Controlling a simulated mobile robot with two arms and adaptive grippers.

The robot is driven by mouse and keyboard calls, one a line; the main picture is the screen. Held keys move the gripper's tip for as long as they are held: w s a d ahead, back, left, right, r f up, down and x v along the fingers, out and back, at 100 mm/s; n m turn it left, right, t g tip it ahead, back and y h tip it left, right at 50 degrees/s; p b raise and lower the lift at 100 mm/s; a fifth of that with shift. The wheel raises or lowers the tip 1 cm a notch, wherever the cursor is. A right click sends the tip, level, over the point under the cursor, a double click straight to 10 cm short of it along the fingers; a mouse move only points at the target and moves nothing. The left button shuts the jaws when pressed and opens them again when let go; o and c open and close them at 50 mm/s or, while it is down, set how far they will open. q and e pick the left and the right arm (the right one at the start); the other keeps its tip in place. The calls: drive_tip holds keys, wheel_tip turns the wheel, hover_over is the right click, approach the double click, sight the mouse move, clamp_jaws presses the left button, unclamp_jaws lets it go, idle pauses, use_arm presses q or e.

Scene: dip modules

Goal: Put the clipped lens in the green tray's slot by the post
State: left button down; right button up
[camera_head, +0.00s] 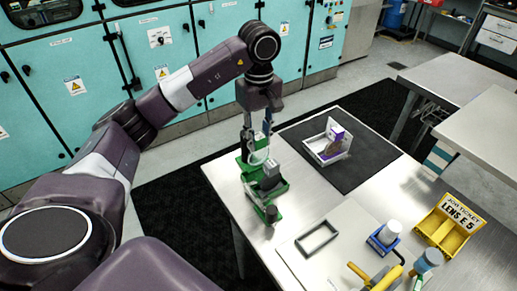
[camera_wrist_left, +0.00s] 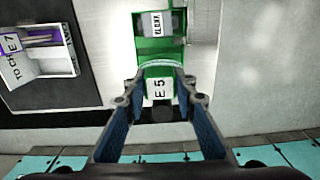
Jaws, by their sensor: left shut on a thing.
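The green tray (camera_head: 250,190) stands at the table's left edge; it also shows in the wrist view (camera_wrist_left: 172,48). A grey labelled block (camera_head: 269,176) sits in it, and it shows in the wrist view (camera_wrist_left: 157,23). My left gripper (camera_head: 257,143) points down over the tray's far end, shut on the clipped lens. The lens (camera_wrist_left: 160,88) shows an "E 5" label and a pale curved rim between the fingers. A dark round post (camera_head: 271,213) stands at the tray's near end. The fingers hide the slot below, and I cannot tell whether the lens touches the tray.
A white box (camera_head: 345,155) with a purple piece stands on a dark mat (camera_head: 375,153) to the right. An empty grey frame (camera_head: 317,238), a blue-based white cylinder (camera_head: 389,232), a yellow-handled item (camera_head: 386,277) and a yellow "LENS E 5" ticket holder (camera_head: 447,226) lie nearer.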

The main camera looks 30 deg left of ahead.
sight(258, 149)
use_arm(q)
wheel_tip(258, 149, down, 4)
drive_tip(key=shift+s+r+p, duration=0.1)
drive_tip(key=shift+r+p, duration=0.05)
drive_tip(key=shift+p, duration=0.35)
drive_tip(key=shift+f, duration=0.25)
drive_tip(key=shift+f, duration=0.2)
drive_tip(key=c, duration=1.9)
unclamp_jaws()
drive_tip(key=shift+r, duration=0.1)
drive_tip(key=o, duration=0.3)
drive_tip(key=shift+r, duration=0.1)
